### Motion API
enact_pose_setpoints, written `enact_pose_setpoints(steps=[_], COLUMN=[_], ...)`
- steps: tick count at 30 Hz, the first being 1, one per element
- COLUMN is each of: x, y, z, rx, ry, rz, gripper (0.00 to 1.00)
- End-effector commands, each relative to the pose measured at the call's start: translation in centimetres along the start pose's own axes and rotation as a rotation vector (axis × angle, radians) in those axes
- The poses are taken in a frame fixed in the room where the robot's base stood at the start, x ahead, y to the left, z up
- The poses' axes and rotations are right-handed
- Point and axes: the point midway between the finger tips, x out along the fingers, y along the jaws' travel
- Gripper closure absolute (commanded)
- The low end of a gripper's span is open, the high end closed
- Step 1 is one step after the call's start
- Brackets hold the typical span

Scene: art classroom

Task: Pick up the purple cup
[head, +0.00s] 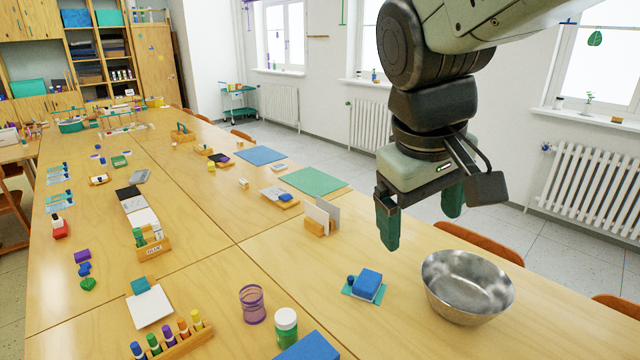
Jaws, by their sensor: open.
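The purple cup (252,304) stands upright on the near part of the wooden table, and its ringed wall looks see-through. My gripper (420,226) is in the upper right of the head view, pointing down above the table, with its two green fingers apart and nothing between them. It is to the right of the purple cup and higher than it, well clear of it. No part of the cup is hidden by my arm.
A marker rack (172,340) is to the left. A metal bowl (467,287) and a blue sponge-like block (367,283) are to the right. Bare table lies behind the cup.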

Motion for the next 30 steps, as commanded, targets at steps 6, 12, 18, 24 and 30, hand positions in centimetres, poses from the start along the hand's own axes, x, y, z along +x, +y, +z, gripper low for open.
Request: enact_pose_setpoints(steps=[6, 12, 18, 24, 30], x=[5.1, 10.6, 16.2, 21.9, 27.0], y=[-0.3, -2.5, -6.7, -13.1, -20.9], z=[-7.4, -13.8, -19.5, -23.9, -26.4], rx=[-0.323, -0.628, -0.941, -1.256, -1.540], ry=[-0.186, -0.346, -0.497, -0.635, -0.741], rz=[0.119, 0.274, 0.476, 0.728, 1.015], gripper=[0.10, 0.10, 0.10, 0.10, 0.10])
